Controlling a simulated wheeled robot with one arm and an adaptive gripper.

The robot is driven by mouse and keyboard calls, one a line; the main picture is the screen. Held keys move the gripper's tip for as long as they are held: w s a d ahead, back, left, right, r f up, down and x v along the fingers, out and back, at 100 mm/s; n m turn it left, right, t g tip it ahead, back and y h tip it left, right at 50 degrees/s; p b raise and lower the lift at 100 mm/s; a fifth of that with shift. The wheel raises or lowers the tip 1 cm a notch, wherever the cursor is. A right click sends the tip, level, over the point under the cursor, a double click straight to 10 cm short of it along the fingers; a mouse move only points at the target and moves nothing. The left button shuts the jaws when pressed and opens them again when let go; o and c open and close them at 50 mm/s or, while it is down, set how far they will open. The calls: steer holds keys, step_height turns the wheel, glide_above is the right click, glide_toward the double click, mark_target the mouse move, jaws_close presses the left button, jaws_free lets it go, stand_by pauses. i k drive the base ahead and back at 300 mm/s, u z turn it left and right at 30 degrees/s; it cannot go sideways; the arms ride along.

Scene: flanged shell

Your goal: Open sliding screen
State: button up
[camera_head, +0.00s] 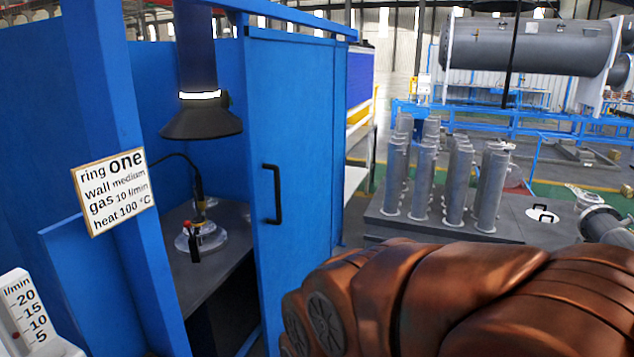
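The sliding screen (290,140) is a tall blue panel hung under a blue top rail (300,18). It covers the right part of the blue booth's front, and a gap to its left shows the inside. A black vertical handle (272,194) sits near the screen's left edge. My copper-coloured arm fills the lower right, in front of the screen's lower right side. My gripper cannot be made out in this view, and nothing is seen touching the handle.
Inside the booth are a dark table (225,255), a flanged part (201,236) with a torch-like tool, and a black fume hood (201,115). A sign (113,191) hangs on the left post. Grey flanged pipes (457,185) stand on a table at right.

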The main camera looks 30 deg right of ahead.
mark_target(288, 79)
steer(key=u, duration=0.45)
steer(key=k, duration=0.2)
steer(key=z, duration=1.5)
steer(key=i, duration=0.75)
steer(key=u, duration=0.15)
